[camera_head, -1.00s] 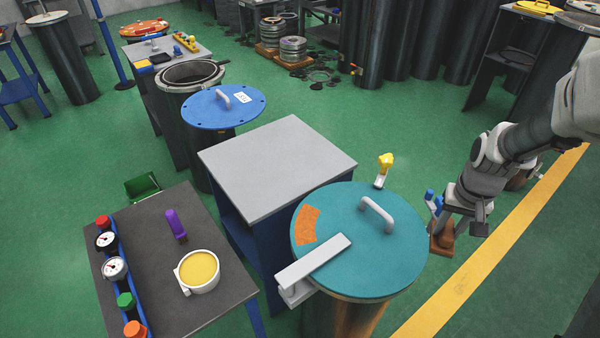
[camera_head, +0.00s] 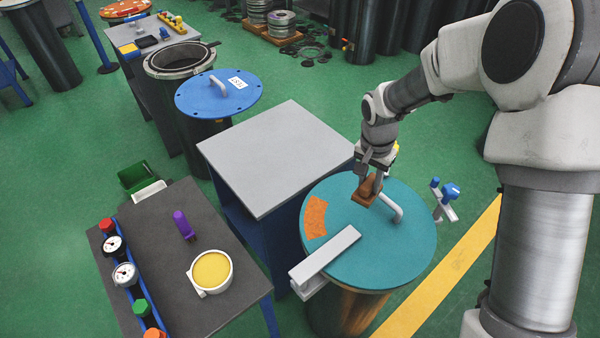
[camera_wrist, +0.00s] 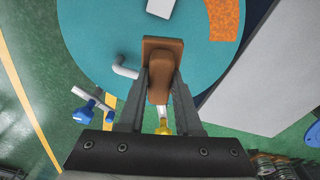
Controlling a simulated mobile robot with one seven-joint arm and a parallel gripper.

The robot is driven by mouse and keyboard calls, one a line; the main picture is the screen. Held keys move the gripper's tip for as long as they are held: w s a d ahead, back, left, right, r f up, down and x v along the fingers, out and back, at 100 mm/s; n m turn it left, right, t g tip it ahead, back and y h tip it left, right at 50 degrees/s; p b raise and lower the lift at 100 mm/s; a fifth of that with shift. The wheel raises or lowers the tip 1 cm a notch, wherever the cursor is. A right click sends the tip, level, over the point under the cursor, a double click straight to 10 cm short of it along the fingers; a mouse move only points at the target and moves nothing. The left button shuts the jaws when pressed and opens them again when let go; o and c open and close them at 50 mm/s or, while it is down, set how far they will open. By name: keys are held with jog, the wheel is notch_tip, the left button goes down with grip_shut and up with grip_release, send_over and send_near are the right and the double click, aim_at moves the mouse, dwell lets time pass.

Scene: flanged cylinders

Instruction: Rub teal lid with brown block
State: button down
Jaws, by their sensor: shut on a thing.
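The teal lid (camera_head: 405,245) lies on a drum at the lower right. It has a white handle (camera_head: 391,207) and an orange rough patch (camera_head: 315,217) on its left part. It also fills the upper part of the wrist view (camera_wrist: 90,50). My gripper (camera_head: 369,183) is above the far part of the lid, beside the handle. It is shut on the brown block (camera_wrist: 162,58). The block also shows in the head view (camera_head: 365,193). I cannot tell whether its underside touches the lid. The orange patch (camera_wrist: 223,18) is at the upper right of the wrist view.
A white bar clamp (camera_head: 325,262) sits on the lid's near left edge. A blue-knobbed clamp (camera_head: 444,200) is at its right edge. A grey-topped stand (camera_head: 270,155) is left of the lid. A dark table (camera_head: 170,240) holds a yellow-filled cup (camera_head: 211,270) and a purple item (camera_head: 182,224).

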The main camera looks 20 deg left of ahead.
jog(key=s+a+f+m+p, duration=0.1)
jog(key=s+a, duration=0.1)
jog(key=a, duration=0.6)
jog(key=s+a+f+m+p, duration=0.1)
jog(key=s+a+m, duration=0.1)
jog(key=a, duration=0.6)
jog(key=shift+s+a+f+b, duration=0.15)
jog(key=shift+f+b, duration=0.45)
jog(key=shift+f, duration=0.85)
jog(key=shift+a+f+b, duration=0.1)
jog(key=shift+f+b, duration=0.45)
jog(key=shift+f, duration=0.85)
jog(key=shift+f+b, duration=1.05)
jog(key=shift+r, duration=0.1)
